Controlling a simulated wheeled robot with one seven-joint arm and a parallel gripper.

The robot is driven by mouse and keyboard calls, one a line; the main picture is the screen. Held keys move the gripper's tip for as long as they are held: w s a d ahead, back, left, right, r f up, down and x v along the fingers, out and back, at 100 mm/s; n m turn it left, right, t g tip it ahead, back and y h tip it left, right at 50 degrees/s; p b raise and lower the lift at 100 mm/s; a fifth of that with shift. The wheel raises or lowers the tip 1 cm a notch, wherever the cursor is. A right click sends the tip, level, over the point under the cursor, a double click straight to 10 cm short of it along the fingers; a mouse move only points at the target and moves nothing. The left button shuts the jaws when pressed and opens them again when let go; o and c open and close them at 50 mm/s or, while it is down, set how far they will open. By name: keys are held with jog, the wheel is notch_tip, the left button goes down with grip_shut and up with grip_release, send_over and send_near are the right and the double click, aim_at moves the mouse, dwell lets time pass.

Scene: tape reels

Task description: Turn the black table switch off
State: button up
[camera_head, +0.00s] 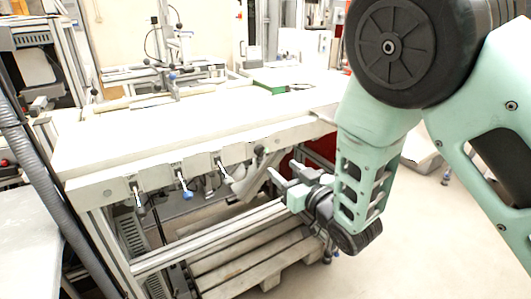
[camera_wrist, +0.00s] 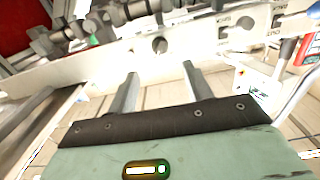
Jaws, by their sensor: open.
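The white table (camera_head: 200,105) has a row of small levers along its front edge. The leftmost lever (camera_head: 139,200) has a dark handle and hangs down; it looks like the black switch, but its details are small. A blue-tipped lever (camera_head: 184,188) is to its right, with a pale lever (camera_head: 222,172) further right. My gripper (camera_head: 281,169) is open and empty, in front of the table's right part and apart from the levers. In the wrist view, its two fingers (camera_wrist: 160,70) are spread below a pale panel with a round grey knob (camera_wrist: 160,45).
A wooden pallet (camera_head: 250,262) lies under the table, behind a metal frame bar (camera_head: 205,240). A green box (camera_head: 284,79) stands on the table's far side. A grey surface (camera_head: 30,235) is at the left. The floor at the lower right is clear.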

aim_at(263, 153)
jog(key=x, duration=0.9)
jog(key=shift+w+a+p, duration=0.2)
jog(key=shift+w+p, duration=0.05)
jog(key=shift+p, duration=0.1)
jog(key=c, duration=1)
